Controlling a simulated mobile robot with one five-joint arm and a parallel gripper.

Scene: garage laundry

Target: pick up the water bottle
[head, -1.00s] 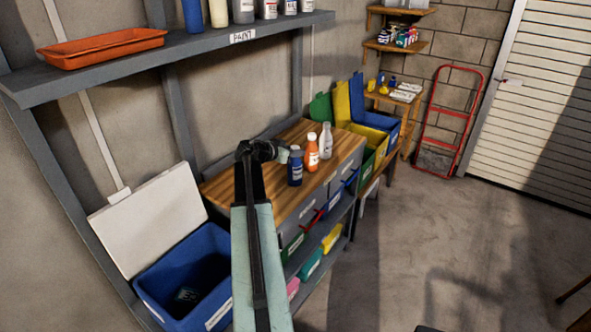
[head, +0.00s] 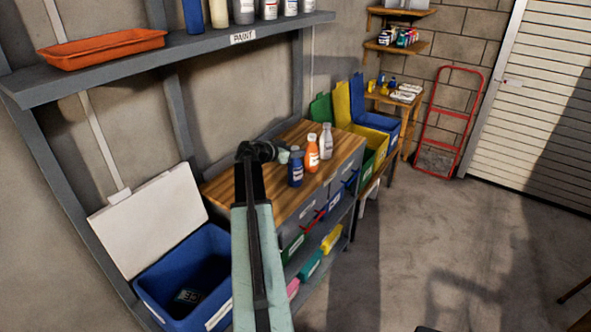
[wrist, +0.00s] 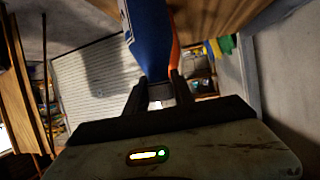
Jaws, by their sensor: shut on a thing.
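A blue bottle with a white label (head: 295,171) stands upright at the front edge of the wooden bench top. My gripper (head: 285,156) reaches it from the left, at its upper part. In the wrist view the blue bottle (wrist: 150,38) lies between the two fingers of my gripper (wrist: 158,82), which are shut on its narrow neck end. I cannot tell whether its base is clear of the wood. An orange bottle (head: 312,153) and a pale grey bottle (head: 326,141) stand just behind and to the right of it.
The wooden bench top (head: 245,178) is clear to the left. A blue bin (head: 165,270) with a raised white lid stands below left. Drawers and coloured bins sit under the bench. A paint shelf (head: 200,48) hangs above. The floor (head: 430,235) at right is open.

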